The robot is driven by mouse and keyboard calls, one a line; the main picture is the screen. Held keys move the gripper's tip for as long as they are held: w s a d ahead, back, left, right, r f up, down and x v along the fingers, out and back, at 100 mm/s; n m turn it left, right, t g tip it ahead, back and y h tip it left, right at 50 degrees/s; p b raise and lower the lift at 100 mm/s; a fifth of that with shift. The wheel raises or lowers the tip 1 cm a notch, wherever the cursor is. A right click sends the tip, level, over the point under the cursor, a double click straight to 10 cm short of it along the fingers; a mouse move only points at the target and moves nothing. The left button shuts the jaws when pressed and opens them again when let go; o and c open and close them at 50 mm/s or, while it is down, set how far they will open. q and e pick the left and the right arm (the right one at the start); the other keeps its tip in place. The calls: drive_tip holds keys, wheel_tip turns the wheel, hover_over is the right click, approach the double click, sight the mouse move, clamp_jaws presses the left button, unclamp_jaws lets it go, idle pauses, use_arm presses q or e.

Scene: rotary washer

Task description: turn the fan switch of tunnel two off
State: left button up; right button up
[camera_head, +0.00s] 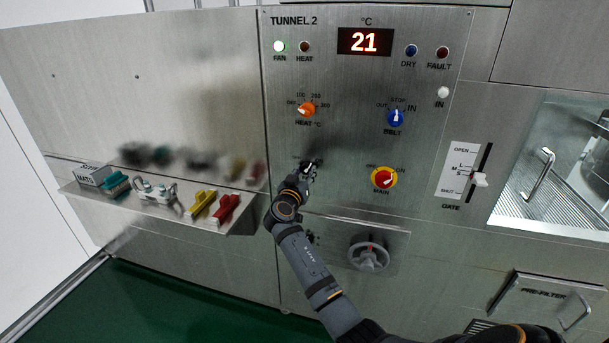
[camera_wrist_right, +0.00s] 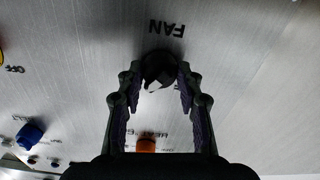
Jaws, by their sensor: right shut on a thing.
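The Tunnel 2 panel (camera_head: 350,80) faces me, and its FAN lamp (camera_head: 279,46) glows green. A white pointer mark shows on the knob. My left gripper is not in view.
The orange heat knob (camera_head: 307,110) is above the gripper, the blue belt knob (camera_head: 396,117) above right, and the red and yellow main switch (camera_head: 384,178) to the right. A grey handwheel (camera_head: 368,256) is below.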

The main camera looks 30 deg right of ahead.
drive_tip(key=n, duration=0.3)
drive_tip(key=shift+b, duration=0.3)
drive_tip(key=n, duration=0.4)
drive_tip(key=n+p, duration=0.1)
drive_tip(key=n, duration=0.3)
drive_tip(key=shift+n+p, duration=0.3)
drive_tip(key=shift+p, duration=0.1)
drive_tip(key=shift+n+p, duration=0.95)
drive_tip(key=shift+n, duration=1.35)
drive_tip(key=o, duration=1.2)
